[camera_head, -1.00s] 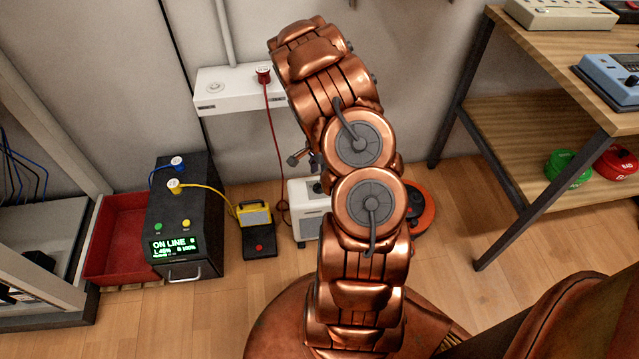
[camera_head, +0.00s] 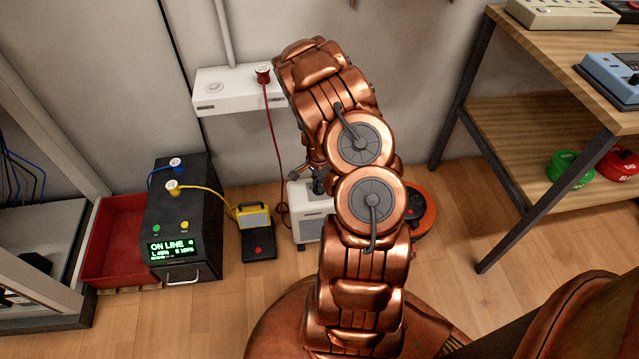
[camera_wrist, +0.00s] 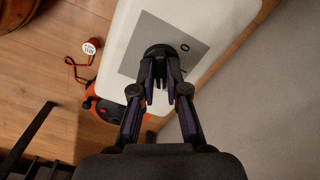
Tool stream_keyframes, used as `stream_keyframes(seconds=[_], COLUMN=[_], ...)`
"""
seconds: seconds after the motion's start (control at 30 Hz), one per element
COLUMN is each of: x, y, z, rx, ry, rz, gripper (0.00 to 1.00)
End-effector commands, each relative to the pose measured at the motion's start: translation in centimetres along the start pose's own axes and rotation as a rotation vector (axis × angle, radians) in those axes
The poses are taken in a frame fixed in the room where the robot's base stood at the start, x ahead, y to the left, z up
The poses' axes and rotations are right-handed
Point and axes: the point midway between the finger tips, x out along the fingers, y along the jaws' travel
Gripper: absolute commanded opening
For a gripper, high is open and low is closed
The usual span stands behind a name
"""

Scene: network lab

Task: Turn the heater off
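The heater (camera_head: 308,228) is a white box on the floor by the wall, partly hidden behind my arm in the head view. In the wrist view its white top (camera_wrist: 125,28) has a grey panel (camera_wrist: 135,55) with a round black knob (camera_wrist: 158,51). My gripper (camera_wrist: 161,72) points down at this knob. Its two fingers are close together with a narrow gap between them, and their tips overlap the knob's near edge. Whether they touch or clamp it is unclear. In the head view the gripper (camera_head: 317,180) is low over the heater's top, mostly hidden by my arm.
A black power unit (camera_head: 182,220) reading ON LINE, a red bin (camera_head: 122,235) and a small yellow device (camera_head: 254,215) stand left of the heater. An orange round item (camera_head: 420,210) lies to its right. A red cable (camera_head: 272,140) hangs from the wall box. A wooden shelf table (camera_head: 545,130) stands right.

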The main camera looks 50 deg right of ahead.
Motion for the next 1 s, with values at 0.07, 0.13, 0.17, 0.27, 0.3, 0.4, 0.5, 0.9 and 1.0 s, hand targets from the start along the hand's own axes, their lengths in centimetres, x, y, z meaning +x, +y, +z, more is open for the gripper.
stream_keyframes(seconds=[0.07, 0.13, 0.17, 0.27, 0.3, 0.4, 0.5, 0.9, 1.0], x=[0.00, 0.01, 0.02, 0.02, 0.02, 0.02, -0.01, -0.17, -0.15], y=[0.06, 0.09, 0.10, 0.14, 0.15, 0.15, 0.18, 0.22, 0.26], z=[0.00, 0.01, 0.01, 0.01, 0.01, -0.07, -0.02, 0.21, 0.19], rx=[0.000, 0.000, 0.000, 0.000, 0.000, -0.002, -0.013, -0.227, -0.317], ry=[0.000, -0.001, -0.001, -0.001, -0.001, -0.002, -0.001, -0.007, -0.008], rz=[0.001, 0.002, 0.002, 0.003, 0.003, 0.004, 0.004, 0.006, 0.005], gripper=[0.01, 0.00, 0.00, 0.00, 0.00, 0.00, 0.00, 0.00, 0.00])
